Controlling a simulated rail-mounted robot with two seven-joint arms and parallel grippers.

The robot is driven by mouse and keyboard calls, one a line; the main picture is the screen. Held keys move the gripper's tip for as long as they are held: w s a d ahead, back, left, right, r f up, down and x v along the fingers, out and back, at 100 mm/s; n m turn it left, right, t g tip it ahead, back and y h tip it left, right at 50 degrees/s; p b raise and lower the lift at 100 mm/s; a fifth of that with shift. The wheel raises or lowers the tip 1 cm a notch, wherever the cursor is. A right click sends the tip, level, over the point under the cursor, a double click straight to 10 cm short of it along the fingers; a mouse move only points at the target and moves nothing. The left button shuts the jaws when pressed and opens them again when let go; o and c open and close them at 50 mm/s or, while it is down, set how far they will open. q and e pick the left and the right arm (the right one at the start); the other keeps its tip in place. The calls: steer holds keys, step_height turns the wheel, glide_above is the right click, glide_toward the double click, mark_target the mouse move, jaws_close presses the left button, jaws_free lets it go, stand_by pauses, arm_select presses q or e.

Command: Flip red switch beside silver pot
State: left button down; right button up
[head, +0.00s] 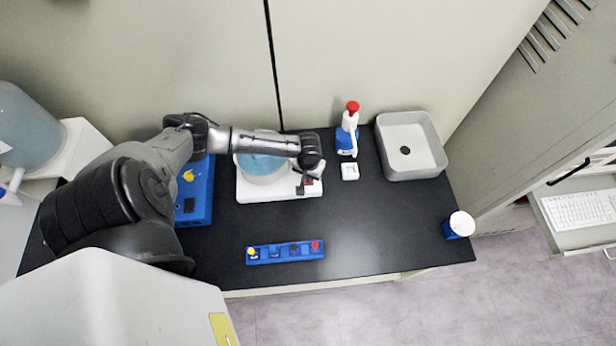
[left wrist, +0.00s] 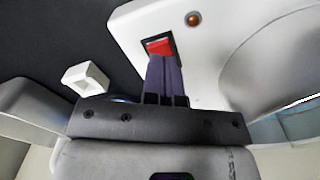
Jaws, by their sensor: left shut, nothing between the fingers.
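The red switch (left wrist: 158,46) sits in a dark frame on the white base (left wrist: 205,45) in the left wrist view. In the head view it shows small (head: 308,181) at the right end of the white base (head: 255,190). The silver pot (head: 262,172) with bluish contents stands on that base, left of the switch. My left gripper (left wrist: 162,62) is shut and empty, its fingertips at the lower edge of the switch; I cannot tell whether they touch it. In the head view the left gripper (head: 301,186) points down beside the switch. My right gripper is not in view.
A grey basin (head: 440,160) stands further right.

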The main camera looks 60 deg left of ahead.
arm_select(q)
steer(key=shift+f+b, duration=0.3)
steer(key=shift+f, duration=0.4)
steer(key=shift+f, duration=0.35)
stand_by(0.4)
steer(key=shift+r+p, duration=0.6)
step_height(320, 180, up, 4)
steer(key=p, duration=0.4)
steer(key=shift+f, duration=0.2)
steer(key=shift+r+p, duration=1.15)
steer(key=shift+p, duration=0.45)
